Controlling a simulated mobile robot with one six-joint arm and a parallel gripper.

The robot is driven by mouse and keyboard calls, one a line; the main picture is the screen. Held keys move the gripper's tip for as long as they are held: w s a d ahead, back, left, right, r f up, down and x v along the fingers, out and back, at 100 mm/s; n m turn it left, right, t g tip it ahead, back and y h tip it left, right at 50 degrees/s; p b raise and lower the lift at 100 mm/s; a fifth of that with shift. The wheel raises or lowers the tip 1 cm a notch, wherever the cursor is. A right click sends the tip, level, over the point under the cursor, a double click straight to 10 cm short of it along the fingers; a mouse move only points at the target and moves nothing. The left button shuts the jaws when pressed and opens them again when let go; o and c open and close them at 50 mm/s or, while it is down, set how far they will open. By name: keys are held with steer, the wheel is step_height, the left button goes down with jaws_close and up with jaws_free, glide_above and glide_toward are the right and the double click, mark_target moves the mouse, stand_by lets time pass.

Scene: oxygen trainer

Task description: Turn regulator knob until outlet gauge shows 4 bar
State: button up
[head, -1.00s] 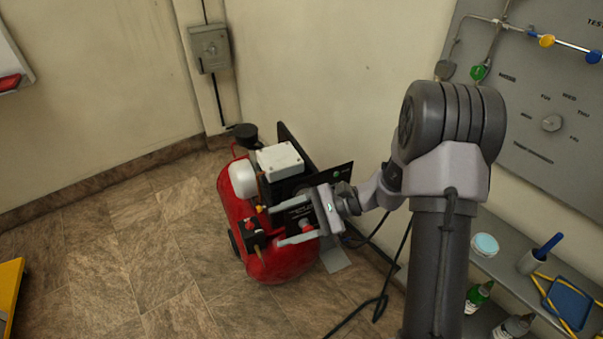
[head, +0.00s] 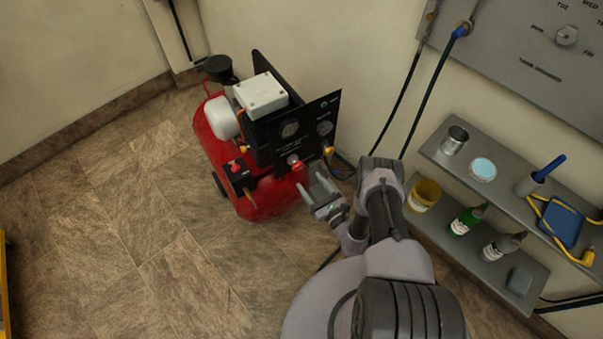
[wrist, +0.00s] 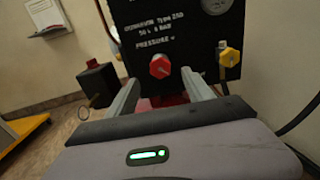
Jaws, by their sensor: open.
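The red regulator knob (head: 300,167) sits low on the black panel (head: 264,153) of the red compressor. In the wrist view the red knob (wrist: 160,66) appears between the fingertips, beyond them, with no contact visible. My gripper (head: 309,180) is open and empty, in front of the panel's lower right. Its two fingers also show in the wrist view (wrist: 160,77). Two round gauges, a left one (head: 290,128) and a right one (head: 325,127), are on the panel. Their needles are too small to read. In the wrist view one gauge (wrist: 215,4) is cut off at the top.
A yellow fitting (wrist: 230,57) is right of the knob. A black box (wrist: 97,84) with a red top stands to the left. Shelves (head: 437,153) with bottles and cans are at the right, and cables hang by the wall. The floor (head: 120,230) at left is clear.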

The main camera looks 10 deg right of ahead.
mark_target(299, 168)
steer(key=b+x, duration=0.1)
steer(key=x, duration=0.4)
steer(key=shift+w+a+f+b, duration=0.15)
steer(key=shift+w+b, duration=0.1)
steer(key=shift+b, duration=0.1)
steer(key=shift+w+a, duration=0.15)
steer(key=shift+w, duration=0.4)
steer(key=shift+c, duration=0.2)
jaws_close()
steer(key=shift+n, duration=1.1)
steer(key=shift+o, duration=0.2)
jaws_free()
steer(key=shift+s, duration=0.1)
